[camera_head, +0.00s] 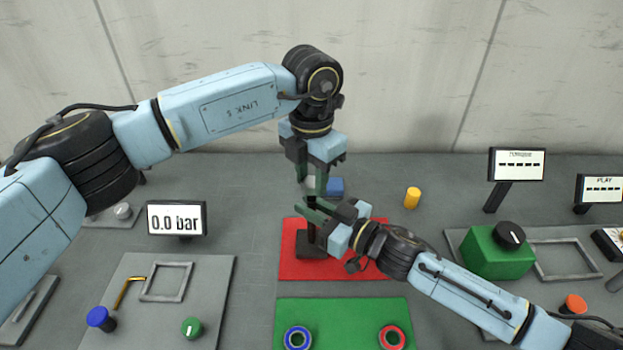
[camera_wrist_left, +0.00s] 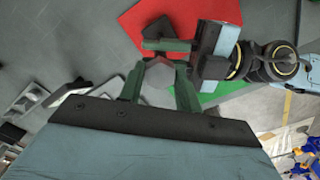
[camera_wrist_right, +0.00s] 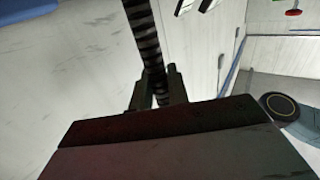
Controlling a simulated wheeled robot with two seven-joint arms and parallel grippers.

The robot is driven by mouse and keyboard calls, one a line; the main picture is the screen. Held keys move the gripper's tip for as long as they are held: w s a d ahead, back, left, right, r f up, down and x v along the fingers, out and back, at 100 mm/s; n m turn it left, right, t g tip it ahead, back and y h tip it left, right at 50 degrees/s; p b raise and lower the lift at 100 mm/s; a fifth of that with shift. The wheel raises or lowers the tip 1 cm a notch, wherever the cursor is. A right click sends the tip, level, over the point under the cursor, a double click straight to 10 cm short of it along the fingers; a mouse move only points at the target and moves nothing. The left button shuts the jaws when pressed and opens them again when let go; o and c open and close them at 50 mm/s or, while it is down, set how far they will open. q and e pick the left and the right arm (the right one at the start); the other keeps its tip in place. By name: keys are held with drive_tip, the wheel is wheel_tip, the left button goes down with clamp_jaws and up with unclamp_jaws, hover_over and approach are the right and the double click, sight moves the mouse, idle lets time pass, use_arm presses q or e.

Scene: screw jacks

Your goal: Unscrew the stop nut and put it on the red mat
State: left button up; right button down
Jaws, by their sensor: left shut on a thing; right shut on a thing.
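A dark screw jack stands upright on the red mat (camera_head: 350,266); its base (camera_head: 312,246) is a dark block. The grey hexagonal stop nut (camera_wrist_left: 158,82) is at the top of the spindle. My left gripper (camera_head: 312,184) points down from above, its green fingers shut on the nut. My right gripper (camera_head: 313,213) comes in from the right, just below the left one, shut on the threaded spindle (camera_wrist_right: 145,35). In the head view the fingers hide much of the nut and the upper spindle. I cannot tell how far the nut sits on the thread.
A green mat (camera_head: 343,308) with a blue ring (camera_head: 297,338) and a red ring (camera_head: 391,337) lies in front. A green box with a black knob (camera_head: 510,236) is at right. Bare red mat shows right of the jack.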

sight(312, 182)
use_arm(q)
drive_tip(key=shift+r, duration=0.2)
drive_tip(key=shift+r, duration=1.95)
use_arm(e)
drive_tip(key=c, duration=1.3)
unclamp_jaws()
